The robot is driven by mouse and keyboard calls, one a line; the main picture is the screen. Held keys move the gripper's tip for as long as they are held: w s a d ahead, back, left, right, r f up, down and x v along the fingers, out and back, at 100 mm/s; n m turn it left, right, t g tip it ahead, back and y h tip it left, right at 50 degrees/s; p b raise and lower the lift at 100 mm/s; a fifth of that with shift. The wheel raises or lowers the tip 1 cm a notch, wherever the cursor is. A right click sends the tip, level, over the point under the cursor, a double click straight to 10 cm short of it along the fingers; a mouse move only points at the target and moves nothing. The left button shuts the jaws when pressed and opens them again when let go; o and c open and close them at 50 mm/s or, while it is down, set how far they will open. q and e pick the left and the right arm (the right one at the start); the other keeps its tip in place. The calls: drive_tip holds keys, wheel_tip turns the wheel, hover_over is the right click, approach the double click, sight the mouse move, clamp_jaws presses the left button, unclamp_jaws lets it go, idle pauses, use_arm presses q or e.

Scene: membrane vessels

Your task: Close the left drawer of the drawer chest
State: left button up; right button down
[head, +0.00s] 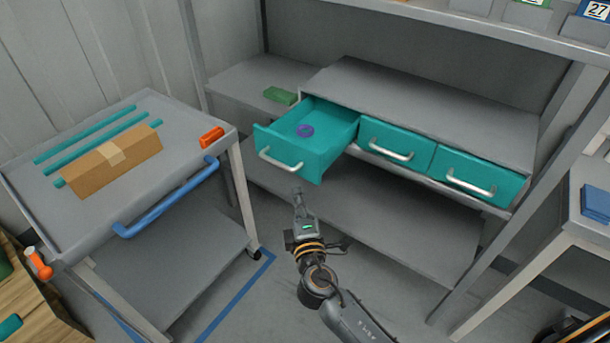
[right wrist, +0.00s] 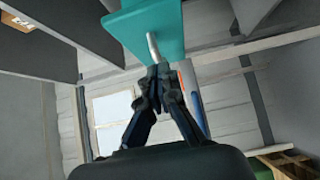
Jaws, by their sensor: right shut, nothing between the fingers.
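The drawer chest (head: 430,112) is grey with three teal drawers and stands on a grey shelf. Its left drawer (head: 318,163) is pulled well out, and a small purple round thing (head: 305,130) lies inside. The left drawer's silver handle (head: 281,162) is on its front. The middle drawer (head: 396,145) and right drawer (head: 478,176) are shut. My right gripper (head: 299,194) is shut and empty, below and in front of the open drawer. In the right wrist view its closed fingertips (right wrist: 161,72) are close to the handle (right wrist: 152,47); contact cannot be told. My left gripper is not in view.
A grey cart (head: 205,165) with a blue handle stands at the left, carrying a cardboard box (head: 112,160), teal bars and an orange block (head: 211,137). A green block (head: 280,95) lies on the shelf beside the chest. The lower shelf (head: 400,220) is bare.

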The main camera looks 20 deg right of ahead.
drive_tip(key=w+d, duration=0.1)
drive_tip(key=w, duration=0.1)
drive_tip(key=w+d, duration=0.1)
drive_tip(key=w, duration=0.1)
drive_tip(key=w+d+p, duration=0.1)
drive_tip(key=w, duration=0.1)
drive_tip(key=shift+d, duration=0.25)
drive_tip(key=shift+d, duration=0.1)
